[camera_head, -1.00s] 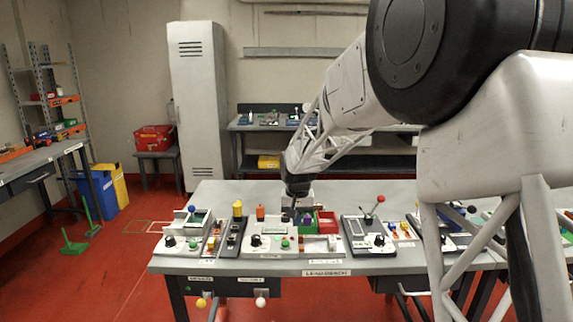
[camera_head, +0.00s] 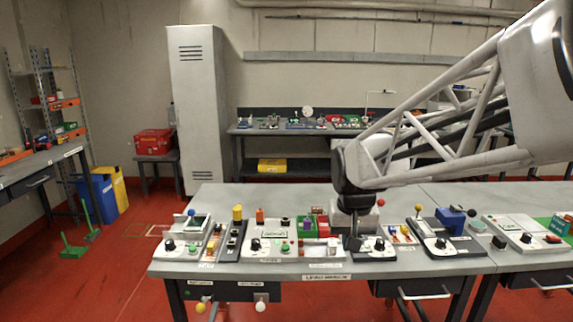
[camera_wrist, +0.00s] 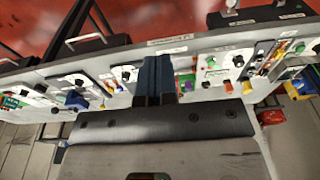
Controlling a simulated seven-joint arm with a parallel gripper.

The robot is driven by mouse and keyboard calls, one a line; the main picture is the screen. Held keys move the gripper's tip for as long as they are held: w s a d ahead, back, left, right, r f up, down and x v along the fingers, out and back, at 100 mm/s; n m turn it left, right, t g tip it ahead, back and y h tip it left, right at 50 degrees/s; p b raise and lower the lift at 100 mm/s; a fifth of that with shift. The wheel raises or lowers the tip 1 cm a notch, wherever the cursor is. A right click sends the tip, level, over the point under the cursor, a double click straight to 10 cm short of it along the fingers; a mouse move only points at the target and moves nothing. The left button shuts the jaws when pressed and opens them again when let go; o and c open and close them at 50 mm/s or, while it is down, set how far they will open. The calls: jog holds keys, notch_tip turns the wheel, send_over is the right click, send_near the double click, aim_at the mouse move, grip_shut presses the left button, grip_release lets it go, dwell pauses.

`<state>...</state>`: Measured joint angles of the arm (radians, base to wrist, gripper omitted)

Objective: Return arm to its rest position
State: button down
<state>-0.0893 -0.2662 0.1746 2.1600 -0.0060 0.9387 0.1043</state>
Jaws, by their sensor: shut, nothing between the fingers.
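My gripper (camera_head: 354,242) points down in the head view, over the front middle of the grey workbench (camera_head: 312,268). It is in front of the panel with a black knob and a red-ball lever (camera_head: 381,203), hiding part of it. In the wrist view my gripper's fingers (camera_wrist: 154,100) are together, with nothing between them. I cannot tell from the head view how high the fingertips are above the panel.
Several panels with knobs, buttons and levers line the bench, such as the white panel (camera_head: 268,247) on the left and one with a blue block (camera_head: 450,218) on the right. A locker (camera_head: 198,110) and a rear bench (camera_head: 300,128) stand behind. Red floor is open at the left.

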jog(key=s+d+f, duration=0.1)
jog(key=s+d, duration=0.1)
jog(key=s, duration=0.9)
jog(key=s+d+f+t, duration=0.1)
jog(key=s+d, duration=0.2)
jog(key=s, duration=0.8)
jog(key=shift+s, duration=0.35)
